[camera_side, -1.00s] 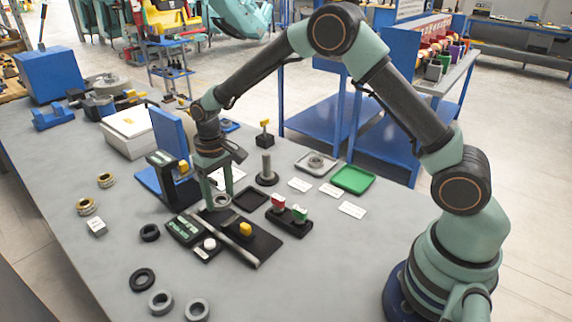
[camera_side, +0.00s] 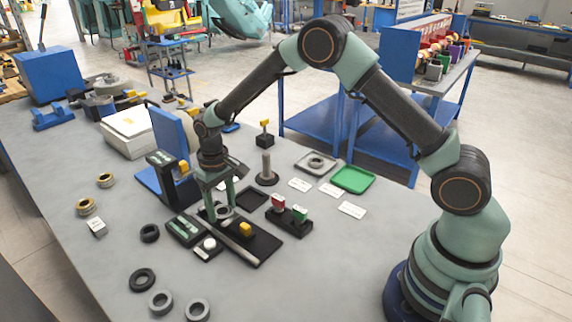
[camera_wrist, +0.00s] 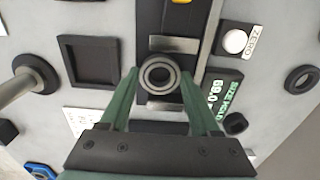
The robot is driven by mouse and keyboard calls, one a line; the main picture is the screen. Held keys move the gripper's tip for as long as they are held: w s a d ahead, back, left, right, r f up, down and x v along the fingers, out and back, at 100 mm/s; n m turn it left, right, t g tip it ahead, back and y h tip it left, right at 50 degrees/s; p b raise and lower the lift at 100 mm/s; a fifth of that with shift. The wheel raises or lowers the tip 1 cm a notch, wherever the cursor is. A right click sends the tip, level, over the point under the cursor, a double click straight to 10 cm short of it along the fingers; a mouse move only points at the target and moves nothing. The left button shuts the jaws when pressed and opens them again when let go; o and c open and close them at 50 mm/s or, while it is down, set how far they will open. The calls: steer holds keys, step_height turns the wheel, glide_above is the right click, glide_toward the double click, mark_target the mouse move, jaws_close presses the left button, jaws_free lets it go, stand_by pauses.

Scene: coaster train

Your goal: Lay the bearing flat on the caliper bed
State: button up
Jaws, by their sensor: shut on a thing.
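The bearing (camera_wrist: 160,76) is a grey steel ring with a dark inner race. My gripper (camera_side: 222,208) is shut on the bearing (camera_side: 223,211), with one green finger on each side of it in the wrist view. The bearing appears flat, over the dark caliper bed (camera_side: 262,247) between two metal jaws in the wrist view. I cannot tell whether it touches the bed. The caliper has a metal rail (camera_side: 240,246), a yellow block (camera_side: 246,229) and a display reading about 69.0 (camera_wrist: 222,92).
A white ZERO button (camera_wrist: 235,41) sits beside the rail. A square black tray (camera_wrist: 93,62) and a post on a round base (camera_side: 267,170) stand nearby. Several loose rings (camera_side: 161,302) lie at front left.

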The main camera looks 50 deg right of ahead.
steer(key=shift+f, duration=0.3)
steer(key=o, duration=1.5)
steer(key=shift+c, duration=0.2)
step_height(320, 180, up, 12)
steer(key=s+d+r+t, duration=0.3)
steer(key=s+d+r, duration=0.2)
steer(key=s+r, duration=0.45)
steer(key=s+d+r+t, duration=0.2)
steer(key=s+d, duration=0.1)
steer(key=s, duration=0.7)
steer(key=shift+s+t, duration=0.25)
steer(key=shift+t, duration=0.05)
